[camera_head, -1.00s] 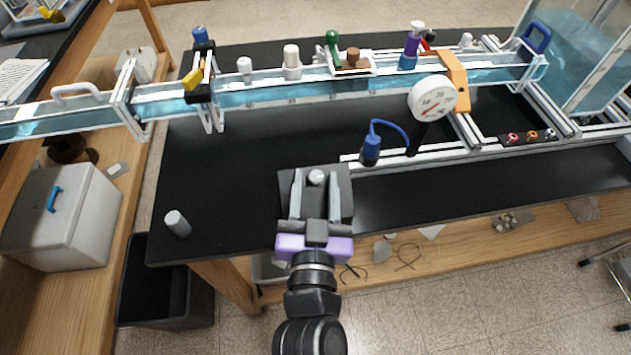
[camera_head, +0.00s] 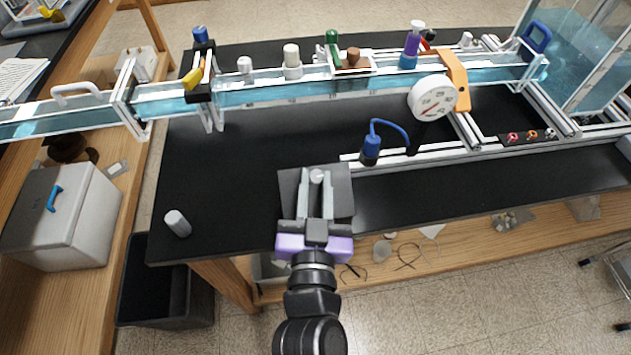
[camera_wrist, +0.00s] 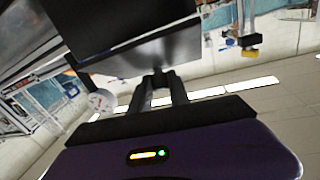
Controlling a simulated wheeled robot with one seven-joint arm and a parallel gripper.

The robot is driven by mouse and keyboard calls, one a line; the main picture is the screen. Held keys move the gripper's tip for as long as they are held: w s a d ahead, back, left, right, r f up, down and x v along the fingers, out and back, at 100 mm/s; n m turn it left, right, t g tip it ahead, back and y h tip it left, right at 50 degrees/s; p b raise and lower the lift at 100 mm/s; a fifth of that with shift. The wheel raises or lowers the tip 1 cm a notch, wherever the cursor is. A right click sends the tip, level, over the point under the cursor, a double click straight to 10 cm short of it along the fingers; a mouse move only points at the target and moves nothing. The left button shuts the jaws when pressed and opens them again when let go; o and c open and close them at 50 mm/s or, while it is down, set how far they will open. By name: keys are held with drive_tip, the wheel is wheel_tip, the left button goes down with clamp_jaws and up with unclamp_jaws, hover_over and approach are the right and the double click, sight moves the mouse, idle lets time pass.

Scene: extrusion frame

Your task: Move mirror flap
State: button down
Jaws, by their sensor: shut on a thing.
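The mirror flap appears as a dark grey square plate (camera_head: 288,188) at the front edge of the black bench, with a small light knob (camera_head: 317,176) on it. My gripper (camera_head: 316,173) reaches over the plate from the front, its fingers closed around the knob. In the wrist view a dark panel with a shiny grey face (camera_wrist: 165,52) fills the upper middle. The fingertips (camera_wrist: 163,74) meet at its lower edge; the knob between them is hidden there.
A blue sensor with a cable (camera_head: 370,150) and a rail (camera_head: 450,152) lie right of the plate. A round white gauge (camera_head: 432,98) stands behind. The bench between is clear.

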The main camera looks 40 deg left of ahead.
drive_tip(key=shift+d+f+b, duration=0.15)
drive_tip(key=shift+f+b, duration=0.05)
drive_tip(key=shift+b, duration=1.55)
drive_tip(key=shift+s+t+b, duration=0.1)
drive_tip(key=shift+t+b, duration=0.2)
drive_tip(key=shift+b, duration=0.25)
drive_tip(key=shift+d+r+y+b, duration=0.1)
drive_tip(key=shift+y+b, duration=0.2)
drive_tip(key=shift+b, duration=0.15)
drive_tip(key=shift+s+r+b, duration=0.15)
drive_tip(key=shift+r+b, duration=0.1)
drive_tip(key=shift+b, duration=0.1)
drive_tip(key=shift+r, duration=0.1)
drive_tip(key=c, duration=1.2)
unclamp_jaws()
